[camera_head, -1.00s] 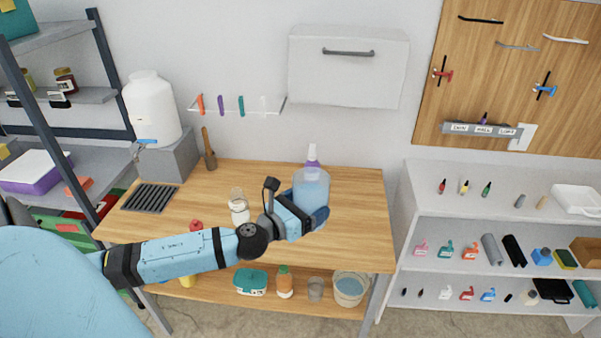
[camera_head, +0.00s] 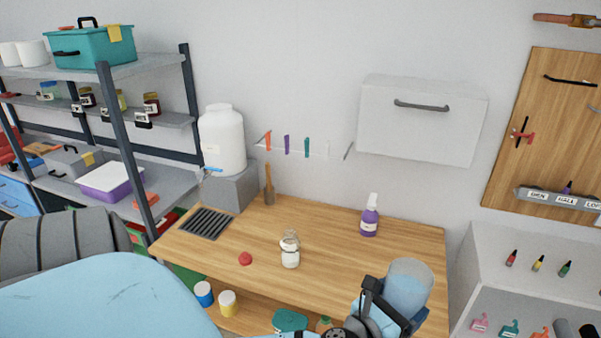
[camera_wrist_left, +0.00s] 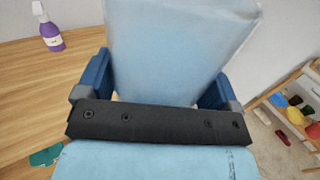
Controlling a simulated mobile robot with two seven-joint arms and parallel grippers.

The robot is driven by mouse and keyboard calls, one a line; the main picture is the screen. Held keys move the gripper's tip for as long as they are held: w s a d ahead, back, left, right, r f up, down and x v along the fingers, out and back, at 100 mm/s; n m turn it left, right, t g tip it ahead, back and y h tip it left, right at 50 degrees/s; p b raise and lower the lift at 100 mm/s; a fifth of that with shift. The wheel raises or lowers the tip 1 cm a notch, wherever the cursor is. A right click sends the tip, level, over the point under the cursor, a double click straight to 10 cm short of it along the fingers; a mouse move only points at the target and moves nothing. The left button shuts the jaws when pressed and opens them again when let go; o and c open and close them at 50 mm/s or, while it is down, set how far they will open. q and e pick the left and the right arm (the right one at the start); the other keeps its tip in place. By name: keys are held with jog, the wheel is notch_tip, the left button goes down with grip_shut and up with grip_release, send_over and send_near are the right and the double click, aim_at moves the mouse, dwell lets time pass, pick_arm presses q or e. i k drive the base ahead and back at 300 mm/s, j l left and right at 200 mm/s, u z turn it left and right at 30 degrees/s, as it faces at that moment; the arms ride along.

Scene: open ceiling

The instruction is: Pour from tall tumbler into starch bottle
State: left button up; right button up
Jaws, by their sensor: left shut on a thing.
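The tall tumbler (camera_head: 408,283) is translucent pale blue. My left gripper (camera_head: 397,305) is shut around it and holds it near the table's front right corner, at the lower right of the head view. In the left wrist view the tumbler (camera_wrist_left: 180,50) fills the space between both blue fingers (camera_wrist_left: 155,85), nearly upright with a slight tilt. A small clear bottle with white contents (camera_head: 290,252) stands mid-table. A purple spray bottle (camera_head: 370,217) stands at the back right. I cannot read which is the starch bottle. My right gripper is out of view.
A red cap-like piece (camera_head: 245,258) lies left of the clear bottle. A white tank (camera_head: 222,140) on a grey block and a dark grate (camera_head: 207,223) are at the table's left. The wooden tabletop (camera_head: 335,265) is otherwise mostly clear. A white shelf (camera_head: 490,255) stands right.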

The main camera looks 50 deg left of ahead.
aim_at(290, 243)
jog(key=i+j, duration=0.1)
jog(key=i, duration=0.65)
jog(key=i+u, duration=0.2)
jog(key=u, duration=1.05)
